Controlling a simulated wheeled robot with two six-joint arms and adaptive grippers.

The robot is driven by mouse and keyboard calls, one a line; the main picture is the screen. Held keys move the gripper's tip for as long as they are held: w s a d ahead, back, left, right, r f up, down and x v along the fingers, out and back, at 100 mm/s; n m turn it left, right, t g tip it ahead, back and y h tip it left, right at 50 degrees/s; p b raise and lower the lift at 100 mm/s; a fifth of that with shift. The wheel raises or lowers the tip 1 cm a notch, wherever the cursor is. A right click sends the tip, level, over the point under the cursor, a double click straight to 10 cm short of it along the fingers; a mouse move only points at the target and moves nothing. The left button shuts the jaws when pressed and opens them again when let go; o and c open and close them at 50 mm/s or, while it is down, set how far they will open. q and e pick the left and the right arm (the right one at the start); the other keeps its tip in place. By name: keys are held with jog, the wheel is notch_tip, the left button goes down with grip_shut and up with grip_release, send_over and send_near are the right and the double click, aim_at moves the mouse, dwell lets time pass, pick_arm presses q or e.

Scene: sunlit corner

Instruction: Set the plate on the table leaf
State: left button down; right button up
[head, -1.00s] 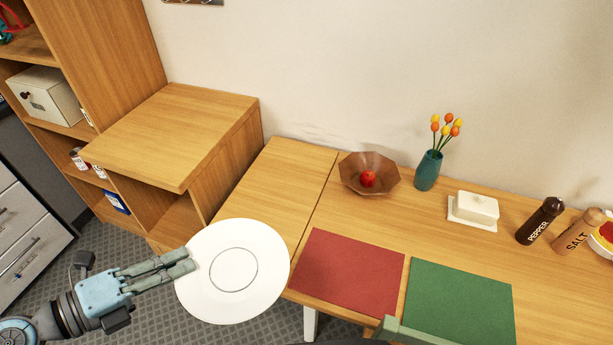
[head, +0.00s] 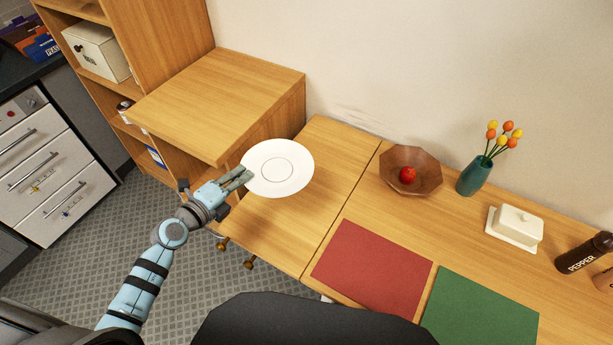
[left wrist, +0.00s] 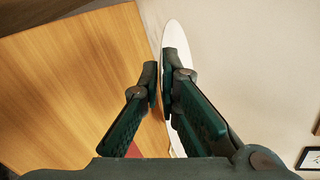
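The white plate (head: 280,176) is roughly level over the left part of the table leaf (head: 297,232), the wooden section left of the seam. My left gripper (head: 245,178) is shut on the plate's left rim. In the left wrist view the plate (left wrist: 180,42) shows edge-on at the fingers (left wrist: 161,82), beside a large wooden surface. The gap between plate and leaf is hard to judge. My right gripper is not in view.
A wooden cabinet (head: 215,100) stands close behind and left of the plate. A brown bowl (head: 425,180) with a red apple (head: 407,174), a teal vase (head: 474,177), a butter dish (head: 516,226), a red mat (head: 372,268) and a green mat (head: 480,308) are right of the seam. The leaf's front is bare.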

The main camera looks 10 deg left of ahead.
aim_at(254, 223)
pick_arm(q)
jog(key=shift+w+d+f, duration=0.2)
jog(key=shift+f, duration=0.05)
jog(key=f+b, duration=0.8)
jog(key=f, duration=0.2)
jog(key=f+b, duration=0.9)
jog(key=f, duration=0.1)
jog(key=shift+s+a+f, duration=0.1)
jog(key=shift+s+f, duration=0.1)
jog(key=shift+f, duration=0.05)
jog(key=c, duration=2.1)
grip_release()
jog(key=shift+r, duration=0.15)
